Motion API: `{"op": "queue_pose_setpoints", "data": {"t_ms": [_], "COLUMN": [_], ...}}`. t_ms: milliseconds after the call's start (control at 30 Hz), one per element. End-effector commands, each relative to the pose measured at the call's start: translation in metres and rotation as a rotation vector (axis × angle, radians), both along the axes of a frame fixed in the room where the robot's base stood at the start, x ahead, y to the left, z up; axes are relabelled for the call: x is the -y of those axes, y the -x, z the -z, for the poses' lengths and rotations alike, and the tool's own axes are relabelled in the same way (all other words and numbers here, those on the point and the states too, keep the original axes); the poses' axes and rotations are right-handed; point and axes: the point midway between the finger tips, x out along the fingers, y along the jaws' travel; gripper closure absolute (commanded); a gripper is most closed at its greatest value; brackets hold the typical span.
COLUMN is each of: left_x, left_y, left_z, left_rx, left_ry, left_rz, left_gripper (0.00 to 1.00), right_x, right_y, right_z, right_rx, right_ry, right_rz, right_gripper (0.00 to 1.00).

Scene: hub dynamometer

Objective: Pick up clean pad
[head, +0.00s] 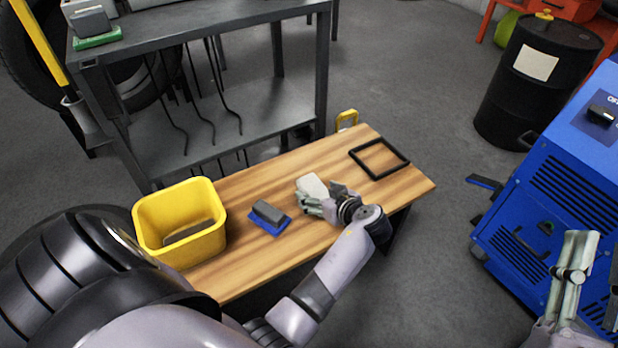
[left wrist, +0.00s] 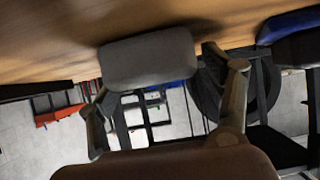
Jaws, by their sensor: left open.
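The clean pad (head: 312,185), a pale rounded block, lies on the wooden bench top (head: 250,265). In the left wrist view the pad (left wrist: 148,60) looks grey and sits between and just beyond the fingertips. My left gripper (head: 322,200) is open at the pad's near side, low over the bench. Its two fingers also show in the left wrist view (left wrist: 165,90), one to each side of the pad. I cannot tell whether either touches it. My right gripper (head: 578,275) is partly in view at the lower right, away from the bench; its opening is unclear.
A blue-based block with a grey top (head: 268,213) lies left of the pad. A yellow bin (head: 150,240) holding a dark item stands at the bench's left end. A black square frame (head: 400,152) lies at the right end. A blue machine (head: 540,190) stands farther right.

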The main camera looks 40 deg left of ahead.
Motion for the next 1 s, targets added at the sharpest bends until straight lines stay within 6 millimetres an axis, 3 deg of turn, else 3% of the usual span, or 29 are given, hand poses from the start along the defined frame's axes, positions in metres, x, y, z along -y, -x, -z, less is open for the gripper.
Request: {"op": "queue_pose_setpoints", "data": {"t_ms": [300,1000], "left_x": [0.0018,0.0013], "left_y": [0.0008,0.0007], "left_z": [0.0009,0.0008], "left_rx": [0.0,0.0], "left_ry": [0.0,0.0], "left_rz": [-0.001,-0.001], "left_gripper": [0.27,0.74], "right_x": [0.0002,0.0001], "right_y": [0.0023,0.002], "right_z": [-0.0034,-0.0027], "right_rx": [0.02,0.018], "right_ry": [-0.006,-0.006], "right_rz": [-0.001,0.0], "right_gripper": [0.69,0.69]}}
